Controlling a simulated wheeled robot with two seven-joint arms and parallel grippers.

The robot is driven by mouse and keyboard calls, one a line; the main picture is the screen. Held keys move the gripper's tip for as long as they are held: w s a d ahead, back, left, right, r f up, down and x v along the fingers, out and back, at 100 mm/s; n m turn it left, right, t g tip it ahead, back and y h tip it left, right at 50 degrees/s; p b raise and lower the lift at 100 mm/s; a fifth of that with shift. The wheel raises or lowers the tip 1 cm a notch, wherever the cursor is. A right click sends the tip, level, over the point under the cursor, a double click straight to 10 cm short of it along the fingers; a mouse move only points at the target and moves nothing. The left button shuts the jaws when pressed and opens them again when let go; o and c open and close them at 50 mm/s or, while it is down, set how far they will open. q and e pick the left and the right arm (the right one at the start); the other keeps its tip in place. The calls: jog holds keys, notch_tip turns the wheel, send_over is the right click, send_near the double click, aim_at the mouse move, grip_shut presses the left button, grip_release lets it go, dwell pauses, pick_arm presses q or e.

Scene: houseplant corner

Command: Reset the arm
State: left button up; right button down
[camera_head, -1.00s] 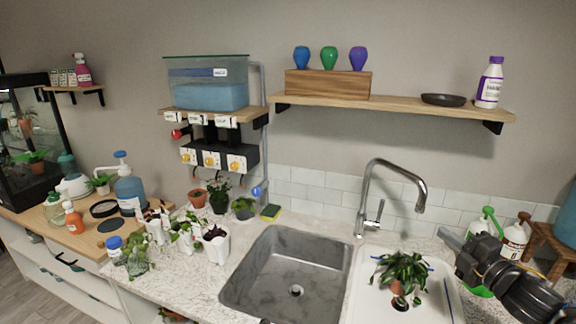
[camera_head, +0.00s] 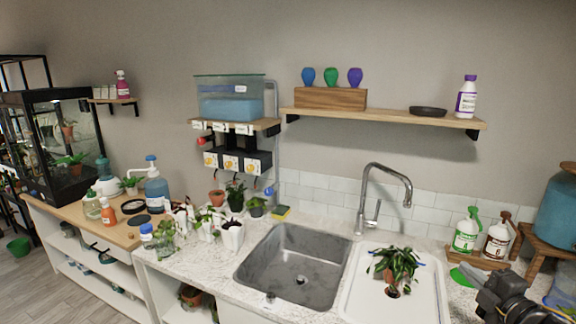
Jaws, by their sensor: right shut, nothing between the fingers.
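My right gripper (camera_head: 468,275) is at the lower right, over the counter to the right of the white drainboard. Its fingers are shut and nothing shows between them. Most of my right arm is cut off by the frame's lower right corner. My left gripper is not in view.
A potted plant (camera_head: 395,268) is on the white drainboard (camera_head: 358,296), beside the steel sink (camera_head: 262,262) and tall faucet (camera_head: 366,195). A green spray bottle (camera_head: 467,232) and a brown-topped spray bottle (camera_head: 498,238) stand behind my gripper. Several small pots crowd the counter's left.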

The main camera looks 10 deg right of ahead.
jog(key=s+a+f+m+g+h, duration=0.1)
jog(key=s+a+f+m+g, duration=0.35)
jog(key=f, duration=0.65)
jog(key=s+a+f+m+g+h, duration=0.2)
jog(key=s+a+f+m+g, duration=0.3)
jog(key=f, duration=0.6)
jog(key=s+a+f+m+g+y, duration=0.1)
jog(key=s+a+f+m+g, duration=0.15)
jog(key=s+a, duration=0.45)
jog(key=s+a+f+m+g+y, duration=0.2)
jog(key=s+a+f+m, duration=0.15)
jog(key=s+a, duration=0.35)
notch_tip(320, 180, down, 28)
jog(key=s+r+g, duration=0.1)
jog(key=s, duration=0.1)
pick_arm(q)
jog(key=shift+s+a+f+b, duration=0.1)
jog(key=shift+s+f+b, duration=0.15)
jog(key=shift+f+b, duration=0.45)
pick_arm(e)
jog(key=s+d+f+g, duration=0.1)
jog(key=s+d+f, duration=0.1)
jog(key=s+f, duration=1.4)
jog(key=shift+d+f+n+h, duration=0.2)
jog(key=shift+d+n+h, duration=0.1)
jog(key=shift+d+n, duration=0.1)
